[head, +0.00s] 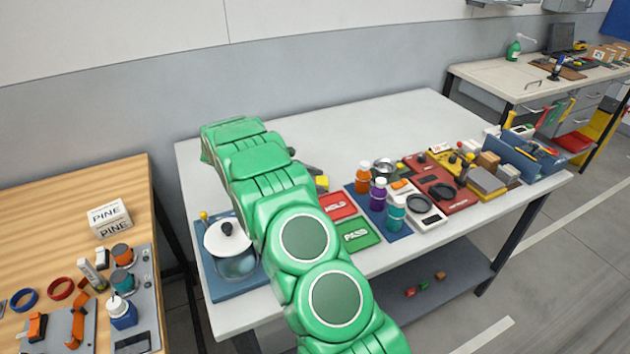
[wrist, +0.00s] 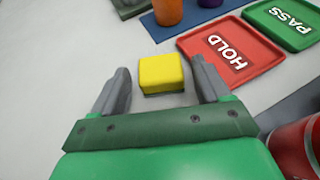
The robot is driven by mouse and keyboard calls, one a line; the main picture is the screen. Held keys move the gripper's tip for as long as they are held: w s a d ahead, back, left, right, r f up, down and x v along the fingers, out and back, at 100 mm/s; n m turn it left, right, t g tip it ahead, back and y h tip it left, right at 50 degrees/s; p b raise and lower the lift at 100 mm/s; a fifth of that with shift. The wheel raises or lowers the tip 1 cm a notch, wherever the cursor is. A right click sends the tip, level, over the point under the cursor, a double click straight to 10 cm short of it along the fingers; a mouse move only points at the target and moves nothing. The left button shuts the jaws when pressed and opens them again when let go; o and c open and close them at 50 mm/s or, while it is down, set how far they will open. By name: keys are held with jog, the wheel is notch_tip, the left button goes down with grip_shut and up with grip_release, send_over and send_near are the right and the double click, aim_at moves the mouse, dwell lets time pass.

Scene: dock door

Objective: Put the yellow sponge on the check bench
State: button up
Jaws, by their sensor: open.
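The yellow sponge (wrist: 161,72) is a small block lying on the white bench top (wrist: 60,60). In the head view a small part of the sponge (head: 322,183) shows just beyond my green arm. My gripper (wrist: 160,66) is open, with one grey finger on each side of the sponge and a gap to each. In the head view my arm hides most of the gripper. The white bench (head: 400,112), which carries the HOLD and PASS trays, has no readable name on it.
A red HOLD tray (wrist: 232,53) and green PASS tray (wrist: 285,22) lie right of the sponge. Bottles (head: 378,194) and a red board (head: 440,183) stand farther right. A pot (head: 236,262) is left of my arm. The bench's back is clear. A wooden table (head: 60,205) stands left.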

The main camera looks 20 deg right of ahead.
jog(key=shift+r, duration=0.15)
jog(key=v, duration=1.2)
jog(key=s+d+r+m+y, duration=0.1)
jog(key=s+r+m+y, duration=0.2)
jog(key=s+r, duration=0.6)
jog(key=s+r+m+y, duration=0.3)
jog(key=s+r, duration=0.3)
jog(key=s, duration=0.7)
jog(key=s+a+m+t+y, duration=0.1)
jog(key=s+a+m+y, duration=0.1)
jog(key=s, duration=0.8)
jog(key=s+a+m+t+y, duration=0.1)
jog(key=s+a, duration=0.4)
jog(key=s, duration=0.5)
jog(key=s+a+m+t+y, duration=0.1)
jog(key=s+a+m+y, duration=0.2)
jog(key=s, duration=0.7)
jog(key=shift+a+r+m+y, duration=0.2)
jog(key=shift+a+m+y, duration=0.1)
jog(key=shift+m, duration=0.6)
jog(key=shift+o, duration=0.5)
jog(key=shift+s, duration=0.1)
